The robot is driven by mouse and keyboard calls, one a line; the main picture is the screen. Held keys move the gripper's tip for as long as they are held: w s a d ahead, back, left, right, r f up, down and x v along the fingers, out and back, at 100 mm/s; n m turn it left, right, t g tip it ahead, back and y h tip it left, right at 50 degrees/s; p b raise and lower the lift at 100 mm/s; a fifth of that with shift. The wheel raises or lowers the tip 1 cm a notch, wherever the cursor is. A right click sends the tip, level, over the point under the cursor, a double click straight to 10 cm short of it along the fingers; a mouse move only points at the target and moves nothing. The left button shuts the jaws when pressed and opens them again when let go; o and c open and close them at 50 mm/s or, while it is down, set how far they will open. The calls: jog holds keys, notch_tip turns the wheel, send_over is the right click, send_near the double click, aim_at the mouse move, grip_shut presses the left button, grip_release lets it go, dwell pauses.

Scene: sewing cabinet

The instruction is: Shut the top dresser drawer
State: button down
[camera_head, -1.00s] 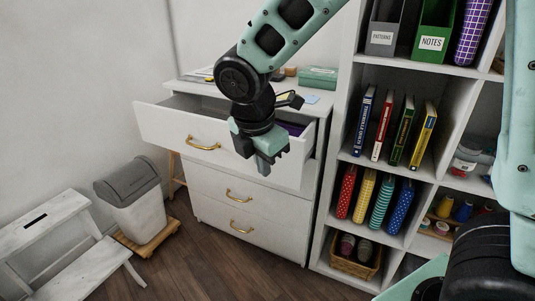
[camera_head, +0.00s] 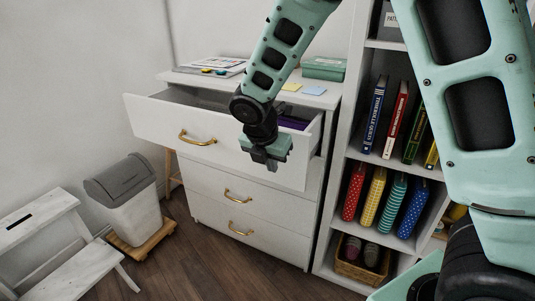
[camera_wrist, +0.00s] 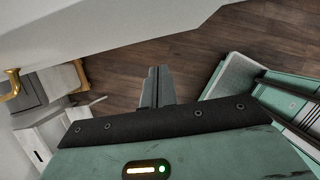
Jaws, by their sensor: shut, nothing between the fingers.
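The white dresser (camera_head: 238,205) stands against the wall. Its top drawer (camera_head: 165,122) is pulled well out, with a brass handle (camera_head: 197,139) on its front and something purple (camera_head: 292,123) inside. The lower drawers are closed. My gripper (camera_head: 268,163) is shut and empty, in front of the right part of the top drawer's front; whether it touches cannot be told. In the wrist view the shut fingers (camera_wrist: 156,88) point toward the floor, and the pale drawer front (camera_wrist: 120,25) crosses the top, with a brass handle at the left edge.
A grey-lidded bin (camera_head: 130,200) and a white step stool (camera_head: 55,245) stand on the left. A white bookshelf (camera_head: 337,170) with books and fabric rolls stands close on the right. Papers and a green box (camera_head: 323,68) lie on the dresser top. Wooden floor in front is clear.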

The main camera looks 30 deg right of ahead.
jog(key=w+d, duration=0.2)
jog(key=d, duration=0.1)
jog(key=shift+w+d+r, duration=0.1)
jog(key=shift+w, duration=0.05)
dwell(0.3)
jog(key=w+d+p, duration=0.3)
jog(key=d+p, duration=0.1)
jog(key=d, duration=0.1)
jog(key=w+d+p, duration=0.4)
jog(key=d, duration=0.1)
jog(key=w+d+p, duration=0.4)
jog(key=d, duration=0.2)
jog(key=shift+w, duration=0.25)
jog(key=shift+r, duration=0.1)
